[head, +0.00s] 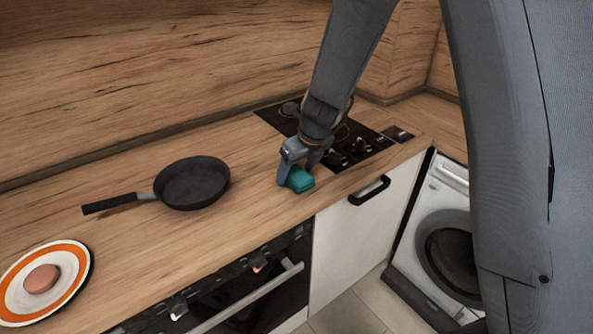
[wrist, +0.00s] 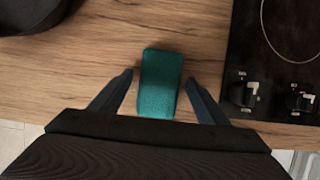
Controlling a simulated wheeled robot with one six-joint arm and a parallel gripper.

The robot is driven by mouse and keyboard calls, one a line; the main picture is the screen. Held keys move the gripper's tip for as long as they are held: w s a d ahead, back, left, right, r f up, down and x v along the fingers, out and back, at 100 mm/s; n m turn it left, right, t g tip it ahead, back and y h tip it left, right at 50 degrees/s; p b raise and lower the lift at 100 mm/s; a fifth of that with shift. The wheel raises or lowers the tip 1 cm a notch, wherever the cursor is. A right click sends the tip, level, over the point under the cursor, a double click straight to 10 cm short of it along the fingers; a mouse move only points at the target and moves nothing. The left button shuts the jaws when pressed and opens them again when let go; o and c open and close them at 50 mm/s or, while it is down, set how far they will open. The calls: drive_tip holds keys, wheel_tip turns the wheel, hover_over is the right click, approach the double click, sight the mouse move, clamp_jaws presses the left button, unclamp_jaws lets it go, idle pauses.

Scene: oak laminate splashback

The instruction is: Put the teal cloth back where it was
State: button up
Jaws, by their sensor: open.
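The teal cloth (head: 300,181) is a small folded block on the wooden counter, near its front edge and just left of the cooktop. In the wrist view the cloth (wrist: 160,82) lies between the two fingers, with a gap on each side. My gripper (head: 297,173) is open around the cloth, and it also shows in the wrist view (wrist: 160,90). The near end of the cloth is close to the dark gripper body in the wrist view.
A black cooktop (head: 375,142) with knobs is to the right of the cloth. A black frying pan (head: 192,184) stands to the left. An orange-rimmed plate (head: 75,265) with a pinkish round item (head: 42,278) is at far left. Bare counter lies between pan and cloth.

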drive_tip(key=p+v, duration=0.1)
drive_tip(key=v, duration=1.1)
drive_tip(key=s+d+f+n+g+h, duration=0.1)
drive_tip(key=s+d+n, duration=0.6)
drive_tip(key=n, duration=0.7)
drive_tip(key=s+d+f+n+g+h, duration=0.1)
drive_tip(key=s+d+f+n, duration=0.1)
drive_tip(key=s+d+n, duration=0.5)
drive_tip(key=shift+s+n+h, duration=0.3)
drive_tip(key=shift+s+n, duration=1.9)
drive_tip(key=shift+n, duration=1.9)
drive_tip(key=shift+f, duration=0.1)
